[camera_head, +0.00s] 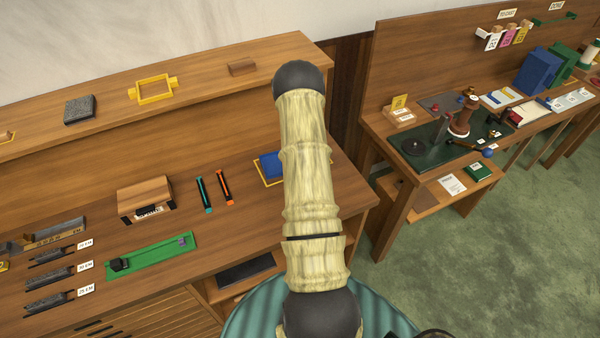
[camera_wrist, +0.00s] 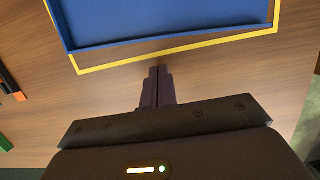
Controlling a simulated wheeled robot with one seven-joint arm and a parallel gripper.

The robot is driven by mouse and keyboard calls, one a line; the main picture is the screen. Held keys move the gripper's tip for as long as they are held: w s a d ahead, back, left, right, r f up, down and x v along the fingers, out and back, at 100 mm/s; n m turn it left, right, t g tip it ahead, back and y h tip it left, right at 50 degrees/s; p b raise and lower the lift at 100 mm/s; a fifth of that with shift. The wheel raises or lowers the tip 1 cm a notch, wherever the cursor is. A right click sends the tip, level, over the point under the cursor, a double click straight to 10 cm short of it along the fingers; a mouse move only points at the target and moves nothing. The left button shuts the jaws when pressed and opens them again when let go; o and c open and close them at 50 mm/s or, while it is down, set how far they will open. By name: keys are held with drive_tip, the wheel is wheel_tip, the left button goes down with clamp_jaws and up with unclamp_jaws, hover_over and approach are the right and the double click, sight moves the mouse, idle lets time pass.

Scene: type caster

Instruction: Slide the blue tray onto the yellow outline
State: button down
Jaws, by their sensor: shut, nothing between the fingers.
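The blue tray (camera_wrist: 165,22) fills the top of the wrist view, its far part cut off. The yellow outline (camera_wrist: 215,46) shows along the tray's near side, with a strip of bare wood between, and close along its left and right sides. In the head view the blue tray (camera_head: 268,164) and yellow outline (camera_head: 262,178) lie on the bench, partly hidden by my arm. My gripper (camera_wrist: 158,72) is shut and empty, its fingertips just on the near side of the outline in the picture, apart from the tray. The head view hides my gripper behind my arm.
A teal and an orange tool (camera_head: 224,187) lie left of the tray, beside a wooden block (camera_head: 145,197). A green board (camera_head: 150,256) lies nearer. A raised shelf (camera_head: 205,80) runs behind. The bench's right edge is close to the tray.

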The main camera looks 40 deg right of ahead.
drive_tip(key=shift+s+a+f+b, duration=0.15)
drive_tip(key=shift+s+b, duration=0.1)
drive_tip(key=shift+s, duration=0.1)
drive_tip(key=shift+s+a+f+b, duration=0.1)
drive_tip(key=shift+s+b, duration=0.1)
drive_tip(key=shift+s, duration=0.15)
drive_tip(key=v, duration=1)
drive_tip(key=shift+r+b, duration=0.25)
drive_tip(key=shift+b, duration=0.2)
drive_tip(key=shift+a, duration=0.1)
